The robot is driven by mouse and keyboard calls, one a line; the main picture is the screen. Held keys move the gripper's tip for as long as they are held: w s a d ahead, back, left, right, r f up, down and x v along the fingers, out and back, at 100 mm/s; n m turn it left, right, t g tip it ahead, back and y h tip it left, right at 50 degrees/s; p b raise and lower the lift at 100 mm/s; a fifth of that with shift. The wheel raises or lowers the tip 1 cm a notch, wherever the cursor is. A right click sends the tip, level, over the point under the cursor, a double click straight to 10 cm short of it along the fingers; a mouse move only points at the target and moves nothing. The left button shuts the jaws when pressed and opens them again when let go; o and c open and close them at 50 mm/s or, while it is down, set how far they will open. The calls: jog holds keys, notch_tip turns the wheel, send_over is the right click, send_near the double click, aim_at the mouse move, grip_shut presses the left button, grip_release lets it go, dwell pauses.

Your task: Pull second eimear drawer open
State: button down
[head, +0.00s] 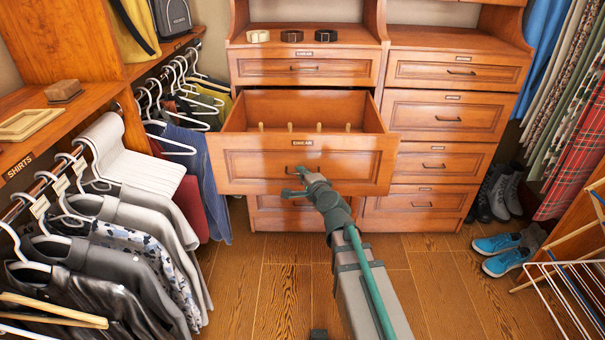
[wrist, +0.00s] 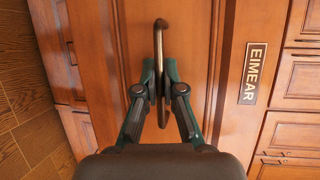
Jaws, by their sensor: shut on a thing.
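The second drawer (head: 240,168) of the left dresser column is pulled well out, and its inside with several small upright pegs shows from above in the head view. Its label plate (wrist: 254,74) reads EIMEAR in the wrist view. The curved metal drawer handle (wrist: 158,40) stands out from the drawer front. My gripper (head: 296,184) is at the handle in front of the drawer. In the wrist view my gripper (wrist: 159,84) is shut on the handle, one finger on each side of it. Part of the handle is hidden behind the fingers.
The drawers above (head: 303,69) and to the right (head: 434,117) are shut. Hanging shirts (head: 90,225) line the left side. Blue shoes (head: 505,250) and a drying rack (head: 575,275) stand at the right. The wooden floor (head: 275,285) in front is clear.

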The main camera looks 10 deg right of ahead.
jog(key=c, duration=1.6)
grip_release()
jog(key=shift+r, duration=0.1)
